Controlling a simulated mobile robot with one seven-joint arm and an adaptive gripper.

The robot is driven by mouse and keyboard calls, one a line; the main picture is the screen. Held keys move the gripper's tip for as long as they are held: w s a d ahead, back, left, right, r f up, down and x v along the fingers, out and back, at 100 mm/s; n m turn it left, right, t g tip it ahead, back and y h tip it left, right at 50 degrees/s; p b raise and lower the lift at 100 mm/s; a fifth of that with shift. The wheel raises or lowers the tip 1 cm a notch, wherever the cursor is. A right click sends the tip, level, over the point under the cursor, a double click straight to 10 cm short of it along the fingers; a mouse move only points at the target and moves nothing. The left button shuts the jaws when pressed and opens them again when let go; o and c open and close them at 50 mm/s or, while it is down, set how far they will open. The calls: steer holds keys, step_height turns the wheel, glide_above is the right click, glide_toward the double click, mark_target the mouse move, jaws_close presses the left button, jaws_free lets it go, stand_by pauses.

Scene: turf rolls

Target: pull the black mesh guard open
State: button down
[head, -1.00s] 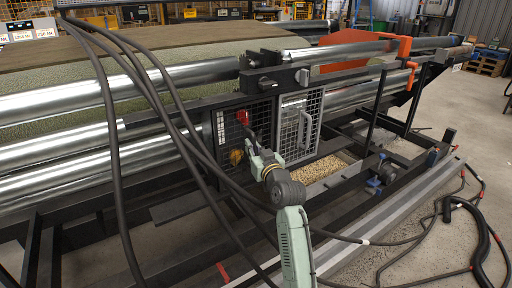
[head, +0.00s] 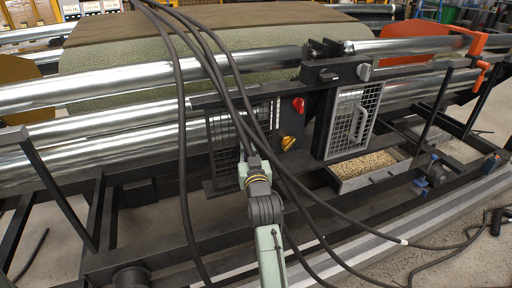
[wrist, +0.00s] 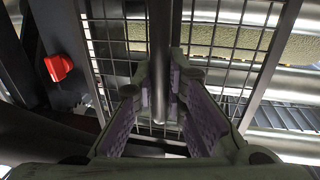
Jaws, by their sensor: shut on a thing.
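The black mesh guard (head: 226,126) stands at the middle left of the head view, beside a bare panel area. Its mesh (wrist: 215,40) fills the wrist view behind my fingers. My gripper (head: 245,158) is at the guard's front, partly crossed by black cables. In the wrist view my gripper (wrist: 160,105) has its two purple-padded fingers on either side of a dark upright bar handle (wrist: 160,45), and is shut on it. A red knob (head: 298,104) and a yellow knob (head: 288,142) show uncovered right of the guard.
A grey mesh guard with a pale handle (head: 356,122) stands to the right. Thick black cables (head: 181,120) hang across the front. Steel rollers (head: 150,88) run behind. A tray of pellets (head: 365,166) lies low right.

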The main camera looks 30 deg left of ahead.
steer(key=shift+a, duration=0.1)
steer(key=c, duration=1.6)
jaws_free()
steer(key=v, duration=1.2)
